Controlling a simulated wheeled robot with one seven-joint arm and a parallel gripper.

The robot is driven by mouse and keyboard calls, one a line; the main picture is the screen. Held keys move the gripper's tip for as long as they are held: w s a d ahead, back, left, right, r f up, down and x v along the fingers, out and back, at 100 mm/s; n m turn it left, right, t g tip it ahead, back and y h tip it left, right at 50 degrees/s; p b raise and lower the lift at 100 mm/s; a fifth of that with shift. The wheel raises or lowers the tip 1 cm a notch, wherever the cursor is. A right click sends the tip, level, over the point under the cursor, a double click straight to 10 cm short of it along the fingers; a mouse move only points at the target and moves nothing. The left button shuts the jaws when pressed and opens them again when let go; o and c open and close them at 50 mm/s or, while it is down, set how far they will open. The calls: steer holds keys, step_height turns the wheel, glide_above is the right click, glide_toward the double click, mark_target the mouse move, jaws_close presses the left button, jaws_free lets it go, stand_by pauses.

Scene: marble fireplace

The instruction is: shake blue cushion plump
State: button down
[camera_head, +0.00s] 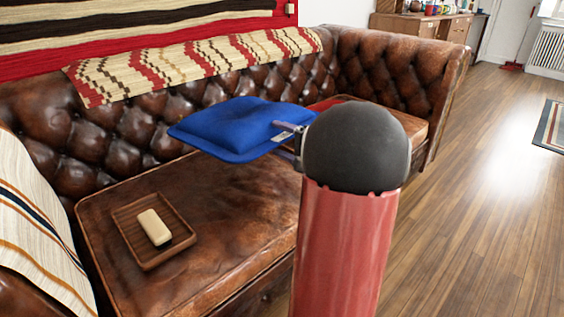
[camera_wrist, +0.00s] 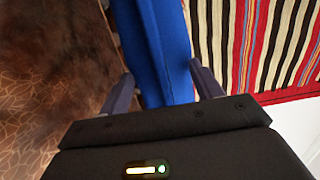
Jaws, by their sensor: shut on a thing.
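The blue cushion (camera_head: 236,128) is held in the air above the brown leather sofa seat, lying roughly flat. My gripper (camera_head: 295,134) is shut on its right edge, and my arm hides part of what lies behind. In the wrist view the blue cushion (camera_wrist: 163,50) runs up between the two fingers of my gripper (camera_wrist: 168,85).
The brown leather sofa (camera_head: 215,190) fills the left and middle. On its seat is a wooden tray (camera_head: 127,222) holding a pale bar (camera_head: 154,227). A patterned throw (camera_head: 190,62) lies over the backrest, and a striped cloth (camera_head: 35,215) is at left.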

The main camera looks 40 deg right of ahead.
step_height(320, 180, up, 10)
steer(key=shift+r+p, duration=0.15)
steer(key=shift+p, duration=0.85)
